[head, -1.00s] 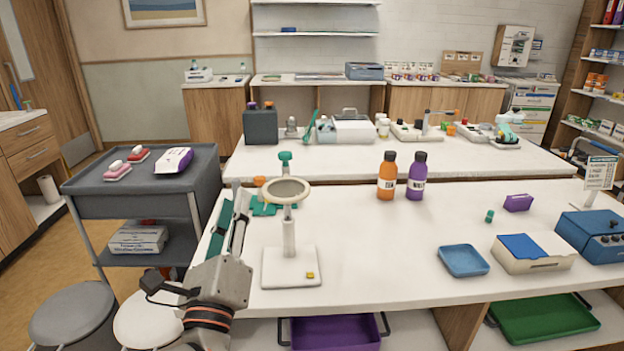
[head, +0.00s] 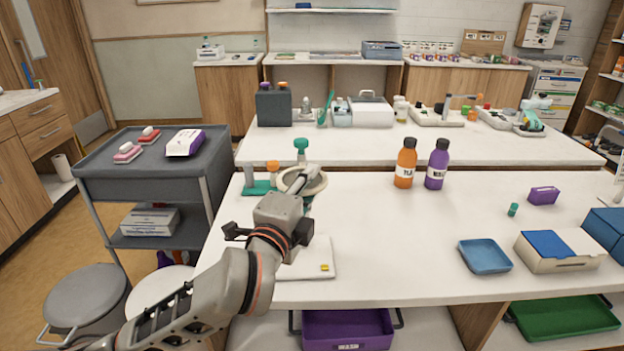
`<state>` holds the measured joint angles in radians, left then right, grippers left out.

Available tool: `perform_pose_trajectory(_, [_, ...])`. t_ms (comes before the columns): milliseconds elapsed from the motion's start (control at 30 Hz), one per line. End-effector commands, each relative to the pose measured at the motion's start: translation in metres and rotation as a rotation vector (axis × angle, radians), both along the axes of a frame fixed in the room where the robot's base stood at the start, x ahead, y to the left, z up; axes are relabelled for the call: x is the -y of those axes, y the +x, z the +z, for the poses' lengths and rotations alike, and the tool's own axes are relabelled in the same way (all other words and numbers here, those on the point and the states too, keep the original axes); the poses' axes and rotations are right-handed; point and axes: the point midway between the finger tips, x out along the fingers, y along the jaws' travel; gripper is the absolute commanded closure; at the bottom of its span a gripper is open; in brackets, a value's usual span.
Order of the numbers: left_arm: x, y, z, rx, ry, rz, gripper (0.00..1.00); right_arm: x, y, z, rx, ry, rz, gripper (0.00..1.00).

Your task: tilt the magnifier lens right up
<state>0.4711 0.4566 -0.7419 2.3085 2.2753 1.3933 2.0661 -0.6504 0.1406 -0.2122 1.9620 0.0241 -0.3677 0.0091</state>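The magnifier stands at the near left of the white table. Its round lens ring (head: 322,184) is pale and lies nearly flat, facing mostly upward. Its white base (head: 318,262) has a yellow button on it. The post is mostly hidden behind my arm. My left gripper (head: 303,184) reaches over the ring from the front, its fingers overlapping the lens in the picture. Whether the fingers touch or grip the ring cannot be told, nor how far they are open. My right gripper is not in view.
A teal stand (head: 301,146) is close behind the lens. An orange bottle (head: 405,165) and a purple bottle (head: 437,166) stand to the right. A blue tray (head: 485,256) and a white box with a blue lid (head: 556,251) are farther right. The table's middle is clear.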

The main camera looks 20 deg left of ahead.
Motion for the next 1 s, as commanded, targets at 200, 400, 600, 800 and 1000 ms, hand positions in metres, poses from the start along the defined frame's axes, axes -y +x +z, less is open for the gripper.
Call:
perform_pose_trajectory(200, [0.0004, 0.0128, 0.0003, 0.001, 0.001, 0.001, 0.75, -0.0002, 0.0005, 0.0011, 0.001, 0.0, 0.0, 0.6])
perform_pose_trajectory(400, [0.0005, 0.0131, 0.0001, 0.001, 0.001, 0.001, 0.75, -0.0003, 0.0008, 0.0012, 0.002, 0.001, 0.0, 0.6])
perform_pose_trajectory(600, [0.0004, 0.013, 0.0002, 0.001, 0.001, 0.001, 1.0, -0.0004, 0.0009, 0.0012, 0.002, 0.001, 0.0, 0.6])
perform_pose_trajectory(800, [0.0012, 0.0128, 0.0004, -0.001, -0.001, 0.001, 1.0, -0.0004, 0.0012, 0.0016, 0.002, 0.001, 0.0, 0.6])
perform_pose_trajectory(1000, [0.0083, 0.0126, 0.003, -0.023, -0.012, 0.0, 1.0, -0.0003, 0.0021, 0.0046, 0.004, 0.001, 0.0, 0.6])
